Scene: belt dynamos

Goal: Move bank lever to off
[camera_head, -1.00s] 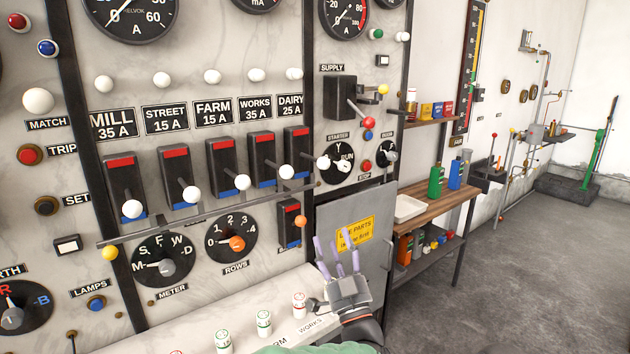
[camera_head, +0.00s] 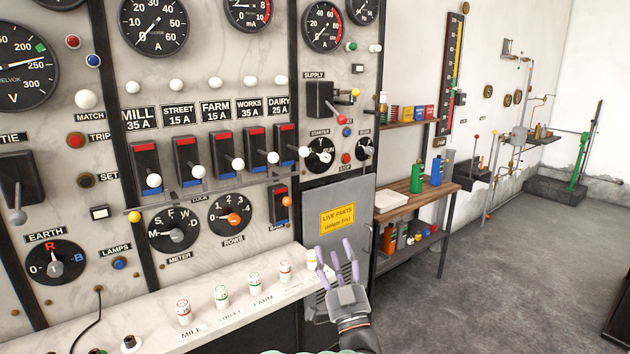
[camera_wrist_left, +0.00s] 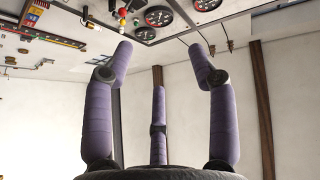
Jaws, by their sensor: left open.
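A small black switch (camera_head: 277,212) with a red band on top and a blue band below is at the lower right of the switch panel. It looks like the bank lever, but its label beneath is too small to read surely. Its orange knob (camera_head: 287,201) sticks out at mid height. My left gripper (camera_head: 338,260) is open and empty, below and right of that switch, in front of the grey cabinet door and apart from the lever. In the left wrist view its purple fingers (camera_wrist_left: 160,75) are spread with nothing between them. My right gripper is not in view.
Large white-knobbed levers stand in a row to the left, before a long bar (camera_head: 225,195). The supply lever (camera_head: 355,92) juts out above. A marble ledge (camera_head: 150,310) with several fuse holders runs below.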

